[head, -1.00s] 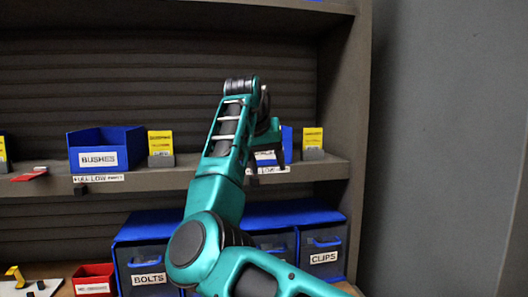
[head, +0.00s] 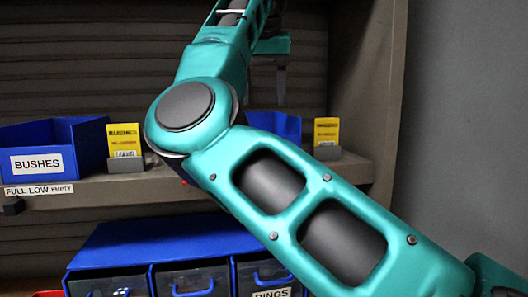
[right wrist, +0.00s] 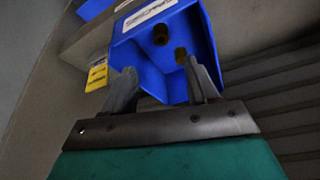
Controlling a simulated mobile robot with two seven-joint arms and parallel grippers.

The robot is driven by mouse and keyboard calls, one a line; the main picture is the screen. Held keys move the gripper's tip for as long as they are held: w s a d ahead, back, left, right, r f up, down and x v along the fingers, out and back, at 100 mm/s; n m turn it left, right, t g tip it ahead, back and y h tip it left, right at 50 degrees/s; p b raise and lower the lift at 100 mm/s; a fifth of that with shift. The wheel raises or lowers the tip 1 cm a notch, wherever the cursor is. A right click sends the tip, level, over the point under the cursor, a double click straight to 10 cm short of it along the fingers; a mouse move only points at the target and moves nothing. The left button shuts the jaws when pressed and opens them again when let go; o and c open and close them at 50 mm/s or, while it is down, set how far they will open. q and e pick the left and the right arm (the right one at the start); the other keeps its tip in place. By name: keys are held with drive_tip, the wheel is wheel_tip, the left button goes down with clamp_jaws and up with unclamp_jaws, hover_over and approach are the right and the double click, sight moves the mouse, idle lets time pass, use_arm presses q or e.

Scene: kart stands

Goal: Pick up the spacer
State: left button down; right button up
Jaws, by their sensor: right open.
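Two small brownish cylinders, apparently spacers, lie in a blue bin (right wrist: 205,50) in the right wrist view; one spacer (right wrist: 160,37) is near the labelled front and the other spacer (right wrist: 181,56) is nearer my fingers. The bin's label is upside down and blurred there. My right gripper (right wrist: 162,68) is open and empty, its fingers pointing at the bin's opening, apart from the spacers. In the head view my right gripper (head: 266,98) hangs above the shelf, in front of or over the blue bin (head: 285,124), which my arm mostly hides. My left gripper is out of view.
A blue BUSHES bin (head: 60,140) stands left on the shelf (head: 85,190). Yellow cards stand beside the bins, one left (head: 123,138) and one right (head: 327,130). Below is a blue drawer unit (head: 160,245). A side wall of the shelving (head: 385,100) is at right.

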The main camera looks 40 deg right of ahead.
drive_tip(key=x, duration=0.6)
drive_tip(key=shift+d+f, duration=0.1)
drive_tip(key=shift+f, duration=0.15)
drive_tip(key=shift+x, duration=2.8)
drive_tip(key=shift+w, duration=0.1)
clamp_jaws()
drive_tip(key=shift+r, duration=0.1)
